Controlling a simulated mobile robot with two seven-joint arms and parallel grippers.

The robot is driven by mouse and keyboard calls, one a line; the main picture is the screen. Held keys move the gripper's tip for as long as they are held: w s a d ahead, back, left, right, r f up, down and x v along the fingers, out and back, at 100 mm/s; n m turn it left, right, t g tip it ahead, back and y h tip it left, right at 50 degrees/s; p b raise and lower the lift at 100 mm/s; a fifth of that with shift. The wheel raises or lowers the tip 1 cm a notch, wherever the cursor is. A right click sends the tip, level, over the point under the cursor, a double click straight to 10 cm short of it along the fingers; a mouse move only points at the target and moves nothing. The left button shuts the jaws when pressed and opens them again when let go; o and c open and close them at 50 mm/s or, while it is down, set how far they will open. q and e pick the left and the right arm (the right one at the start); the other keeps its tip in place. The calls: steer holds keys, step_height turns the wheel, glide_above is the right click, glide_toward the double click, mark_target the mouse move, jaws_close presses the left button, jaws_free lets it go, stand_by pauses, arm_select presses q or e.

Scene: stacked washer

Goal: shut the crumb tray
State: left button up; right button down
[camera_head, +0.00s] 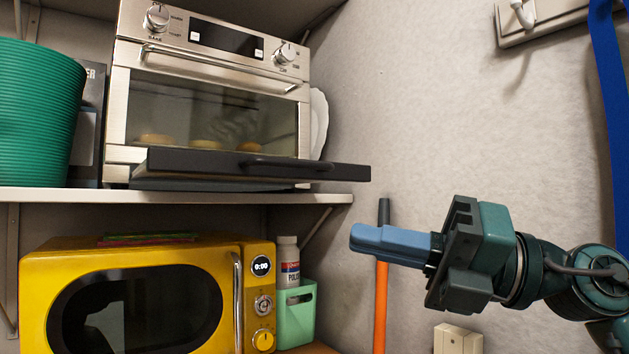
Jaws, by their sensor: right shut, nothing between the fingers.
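The crumb tray (258,168) is a dark, flat-fronted tray with a raised handle, at the bottom of the toaster oven. It sticks out toward me past the oven's front and the edge of the shelf. The steel toaster oven (122,100) stands on the upper shelf with its glass door shut and several round pastries inside. My right gripper (356,238) is shut and empty, its blue fingers pointing left. It is below and to the right of the tray's right end, apart from it. My left gripper is not in view.
A green ribbed bin (38,115) stands left of the oven on the white shelf (150,196). Below are a yellow microwave (150,252), a mint caddy (297,318) and a white bottle (288,265). An orange pole (381,310) stands behind my gripper. A blue strap (608,90) hangs at right.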

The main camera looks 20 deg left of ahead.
steer(key=s+r+n+t+h+b, duration=0.3)
steer(key=s+r+t+h, duration=0.1)
steer(key=r+t+h, duration=0.1)
steer(key=m+t+h+b, duration=0.1)
steer(key=t+h, duration=0.2)
steer(key=t, duration=0.3)
glide_toward(299, 162)
steer(key=p+x, duration=0.2)
steer(key=x, duration=0.4)
steer(key=shift+a, duration=0.1)
steer(key=shift+w+a+f, duration=0.15)
steer(key=shift+w+a, duration=0.05)
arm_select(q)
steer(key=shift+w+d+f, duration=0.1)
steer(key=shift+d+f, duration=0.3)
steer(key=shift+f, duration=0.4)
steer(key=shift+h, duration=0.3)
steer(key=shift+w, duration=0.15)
